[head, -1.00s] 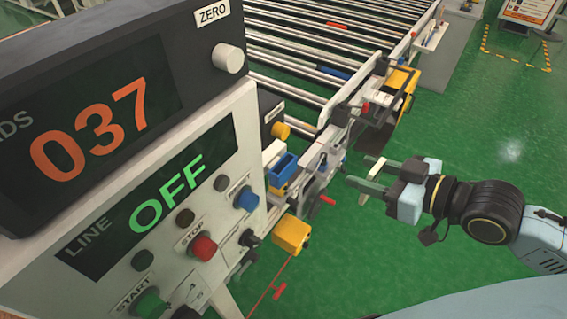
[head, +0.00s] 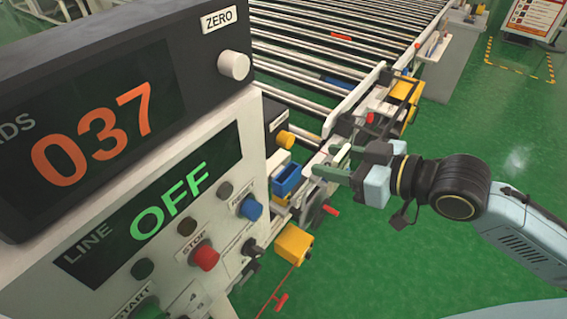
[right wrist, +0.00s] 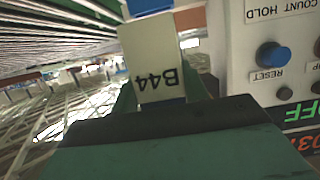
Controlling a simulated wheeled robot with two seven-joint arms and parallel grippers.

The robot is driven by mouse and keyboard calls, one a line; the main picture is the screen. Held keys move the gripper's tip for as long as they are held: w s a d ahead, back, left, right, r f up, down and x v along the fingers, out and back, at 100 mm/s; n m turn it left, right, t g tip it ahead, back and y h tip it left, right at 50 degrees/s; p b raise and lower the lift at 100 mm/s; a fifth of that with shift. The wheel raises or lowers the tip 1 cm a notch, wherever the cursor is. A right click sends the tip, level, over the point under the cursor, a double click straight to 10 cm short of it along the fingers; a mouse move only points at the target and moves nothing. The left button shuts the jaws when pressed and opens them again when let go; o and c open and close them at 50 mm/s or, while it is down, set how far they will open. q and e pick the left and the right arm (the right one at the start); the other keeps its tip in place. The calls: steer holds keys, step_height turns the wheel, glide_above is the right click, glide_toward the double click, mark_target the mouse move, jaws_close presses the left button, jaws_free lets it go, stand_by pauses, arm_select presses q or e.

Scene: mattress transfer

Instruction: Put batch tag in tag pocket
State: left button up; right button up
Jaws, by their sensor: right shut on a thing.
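The batch tag (right wrist: 152,50) is a pale card marked B44, upside down in the right wrist view. My right gripper (head: 326,163) is shut on it, and the tag stands out past the fingertips. The tag is hard to make out in the head view against the pale conveyor frame. The tag pocket (head: 286,176) is a small blue open-topped holder beside the control panel, just left of my right gripper. A blue part, likely the pocket, shows at the top of the right wrist view (right wrist: 148,6), close to the tag's far end. My left gripper is not in view.
The control box (head: 150,200) with an OFF display, red stop button (head: 204,256) and blue reset button (head: 249,208) fills the left. The roller conveyor (head: 330,60) runs behind. A yellow box (head: 293,244) hangs below the pocket.

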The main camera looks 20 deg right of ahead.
steer(key=p, duration=0.2)
glide_above(283, 171)
step_height(283, 171, down, 3)
steer(key=shift+r, duration=0.15)
steer(key=shift+f, duration=0.45)
steer(key=shift+f+b, duration=0.3)
steer(key=shift+f, duration=1.35)
steer(key=shift+f, duration=0.1)
steer(key=o, duration=1.2)
steer(key=shift+o, duration=0.2)
